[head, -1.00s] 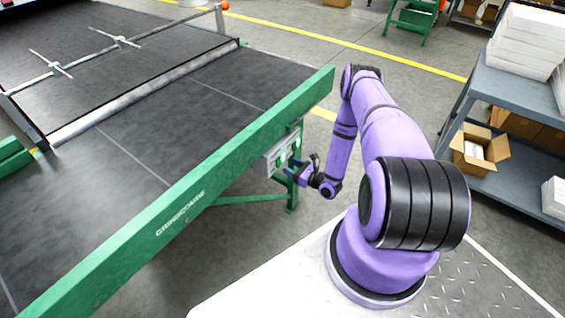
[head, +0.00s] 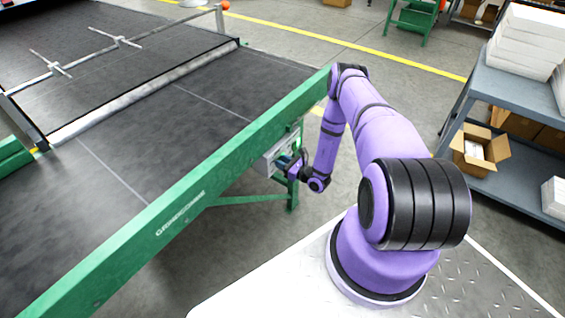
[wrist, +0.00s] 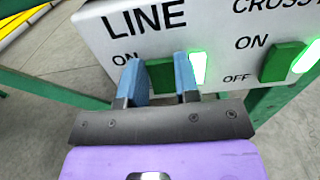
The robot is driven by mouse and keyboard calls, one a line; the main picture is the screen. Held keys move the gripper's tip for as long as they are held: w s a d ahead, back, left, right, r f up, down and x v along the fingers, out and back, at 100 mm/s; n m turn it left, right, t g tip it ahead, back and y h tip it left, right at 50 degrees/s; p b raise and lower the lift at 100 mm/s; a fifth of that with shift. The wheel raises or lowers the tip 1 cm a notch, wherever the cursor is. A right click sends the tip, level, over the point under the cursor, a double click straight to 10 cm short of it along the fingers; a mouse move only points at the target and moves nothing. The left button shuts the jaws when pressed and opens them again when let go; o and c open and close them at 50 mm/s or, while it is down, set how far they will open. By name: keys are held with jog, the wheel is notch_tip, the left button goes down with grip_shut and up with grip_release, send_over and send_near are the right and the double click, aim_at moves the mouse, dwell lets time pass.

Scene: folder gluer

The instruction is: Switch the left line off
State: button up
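A white control panel (wrist: 225,20) hangs on the green conveyor frame. It also shows in the head view (head: 272,160), partly behind my gripper. In the wrist view the left control is marked LINE, with a green switch (wrist: 161,75) and a lit green lamp (wrist: 198,68) to its right. An ON label sits at its upper left; its OFF label is hidden. My gripper (wrist: 160,80) is open, its two blue fingers apart in front of the LINE switch, with green visible between them. Contact cannot be told. A second green switch (wrist: 283,62), labelled CROSS, is to the right with its lamp lit.
The dark conveyor belt (head: 120,165) and its green side rail (head: 190,195) lie left of my arm. A grey shelf (head: 520,85) with boxes stands at the right. Open floor lies beyond the conveyor's end.

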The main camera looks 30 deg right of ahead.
jog(key=shift+s+d+f+t+y, duration=0.1)
jog(key=shift+f+t+y, duration=0.15)
jog(key=shift+t, duration=0.45)
jog(key=shift+s+f+t+y, duration=0.1)
jog(key=shift+t+y, duration=0.15)
jog(key=shift+t, duration=0.45)
jog(key=o, duration=0.9)
jog(key=shift+s, duration=0.1)
jog(key=v, duration=1)
jog(key=shift+s+d, duration=0.15)
jog(key=shift+s, duration=0.1)
